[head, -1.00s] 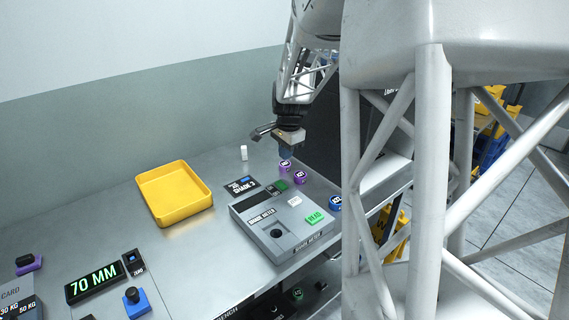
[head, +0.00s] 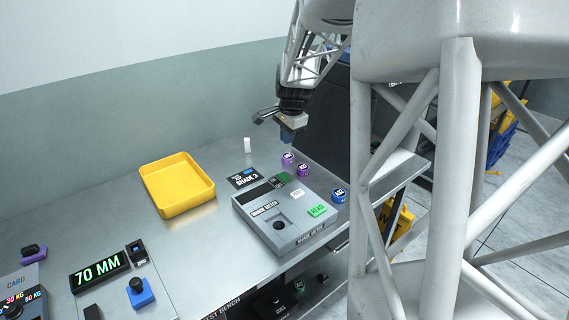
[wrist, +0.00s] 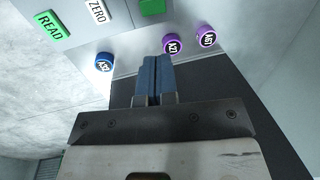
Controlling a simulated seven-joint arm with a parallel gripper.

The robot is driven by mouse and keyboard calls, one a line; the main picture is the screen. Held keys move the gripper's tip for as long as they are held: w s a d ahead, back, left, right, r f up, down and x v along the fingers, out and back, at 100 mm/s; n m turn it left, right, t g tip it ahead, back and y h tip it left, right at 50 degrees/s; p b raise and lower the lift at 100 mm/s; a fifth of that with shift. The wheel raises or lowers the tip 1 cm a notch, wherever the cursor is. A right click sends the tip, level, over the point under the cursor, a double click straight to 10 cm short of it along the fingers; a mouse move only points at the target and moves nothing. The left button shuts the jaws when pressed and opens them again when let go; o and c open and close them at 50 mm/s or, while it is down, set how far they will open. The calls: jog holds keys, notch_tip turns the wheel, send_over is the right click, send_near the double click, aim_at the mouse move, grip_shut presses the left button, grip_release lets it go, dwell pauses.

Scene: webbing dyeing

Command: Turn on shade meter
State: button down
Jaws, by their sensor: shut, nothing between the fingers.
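The shade meter (head: 262,222) is a grey box on the metal bench, with a dark display strip, a round black port (head: 279,224), a green READ button (head: 317,211), a white ZERO button (head: 297,193) and a green patch (head: 283,178) at its back edge. In the wrist view the READ button (wrist: 51,26), ZERO button (wrist: 97,11) and green patch (wrist: 152,6) show at the top. My gripper (head: 287,136) is shut and empty, above the bench behind the meter. Its blue fingertips (wrist: 153,62) are together, apart from the meter.
Two purple-topped pucks (head: 303,169) and a blue-topped one (head: 338,194) stand beside the meter. A SHADE 3 card (head: 243,179) lies behind it. A yellow tray (head: 177,188) and a small white cylinder (head: 247,145) are to the left. A dark panel (head: 330,130) stands behind.

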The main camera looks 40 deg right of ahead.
aim_at(282, 174)
jog(key=shift+f, duration=0.1)
jog(key=f, duration=0.4)
jog(key=w+f, duration=0.1)
jog(key=f, duration=0.4)
jog(key=w+f, duration=0.1)
jog(key=f, duration=0.3)
jog(key=shift+w+f, duration=0.1)
jog(key=shift+f, duration=0.25)
jog(key=shift+f, duration=0.1)
